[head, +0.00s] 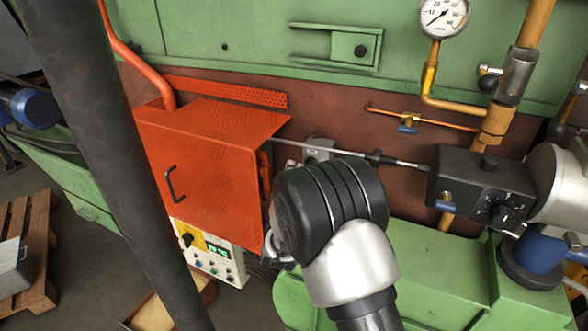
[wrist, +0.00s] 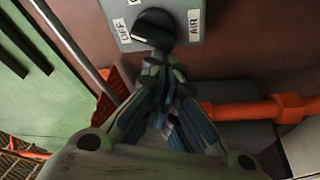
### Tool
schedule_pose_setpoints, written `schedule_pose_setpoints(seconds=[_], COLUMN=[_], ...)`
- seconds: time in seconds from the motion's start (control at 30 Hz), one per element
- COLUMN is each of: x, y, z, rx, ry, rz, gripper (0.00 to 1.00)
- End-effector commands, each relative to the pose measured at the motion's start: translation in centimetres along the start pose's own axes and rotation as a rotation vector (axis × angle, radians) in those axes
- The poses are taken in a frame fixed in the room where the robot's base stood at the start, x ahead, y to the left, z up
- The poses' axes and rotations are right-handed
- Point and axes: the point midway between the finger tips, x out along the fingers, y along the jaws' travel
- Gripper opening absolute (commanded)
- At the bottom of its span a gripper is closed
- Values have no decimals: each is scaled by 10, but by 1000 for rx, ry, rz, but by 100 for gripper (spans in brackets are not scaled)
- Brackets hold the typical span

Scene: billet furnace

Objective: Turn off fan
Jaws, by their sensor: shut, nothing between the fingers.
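In the wrist view a grey switch box (wrist: 190,12) with a dark round knob (wrist: 155,26) is fixed to the brown-red wall. The labels OFF and AIR stand to the left and right of the knob, and a third label is cut off at the top edge. My gripper (wrist: 160,62) is shut and empty, with its fingertips just below the knob in the picture. I cannot tell whether they touch it. The knob's exact setting is unclear. In the head view part of the grey box (head: 319,149) shows behind my wrist, which hides the knob.
A thin rod runs to a black box (head: 482,182) at right. An orange pipe (wrist: 250,110) crosses below the switch.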

Motion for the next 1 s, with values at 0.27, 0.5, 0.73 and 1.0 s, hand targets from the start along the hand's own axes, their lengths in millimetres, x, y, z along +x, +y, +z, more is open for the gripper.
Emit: schedule_pose_setpoints(seconds=[0.27, 0.5, 0.73, 1.0], x=[0, -1, -2, -3], y=[-1, -4, -6, -10], z=[2, 4, 6, 8], rx=[-101, -191, -284, -300], ry=[-2, -1, -1, 0], rz=[-35, -66, -99, -105], gripper=[0, 0, 0, 0])
